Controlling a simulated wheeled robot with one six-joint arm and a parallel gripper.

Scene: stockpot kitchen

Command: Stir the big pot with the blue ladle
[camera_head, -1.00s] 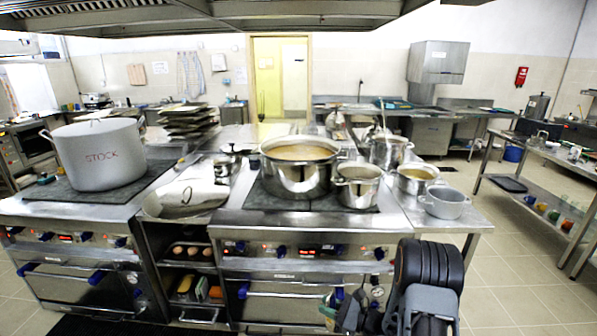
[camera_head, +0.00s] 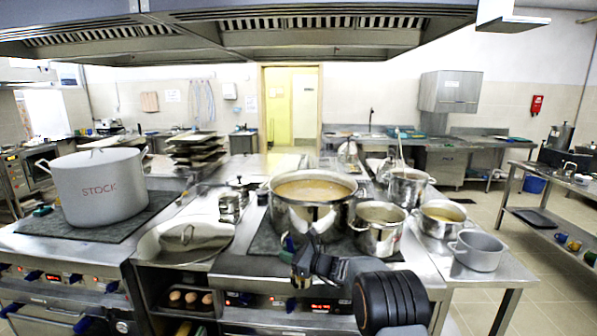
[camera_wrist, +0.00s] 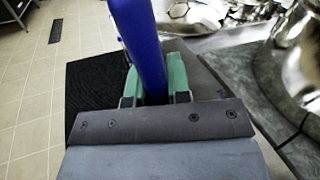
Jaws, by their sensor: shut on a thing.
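A large open steel pot (camera_head: 295,215) with brown soup in it stands on the cooktop in the head view. My gripper (camera_head: 302,262) is in front of the pot, low and near the stove's front edge. In the wrist view, my gripper (camera_wrist: 154,85) has its green pads closed on a blue handle (camera_wrist: 142,45), the blue ladle's. The handle runs up out of the picture, and the ladle's bowl is not seen there. In the head view only a small bit of blue (camera_head: 288,243) shows by my gripper.
A smaller steel pot (camera_head: 378,238), a shallow pot (camera_head: 440,228) and a grey pot (camera_head: 478,254) stand to the right. A lidded pot marked STOCK (camera_head: 98,200) is at left. A lid (camera_head: 185,240) lies on the counter between. A hood (camera_head: 320,40) hangs above.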

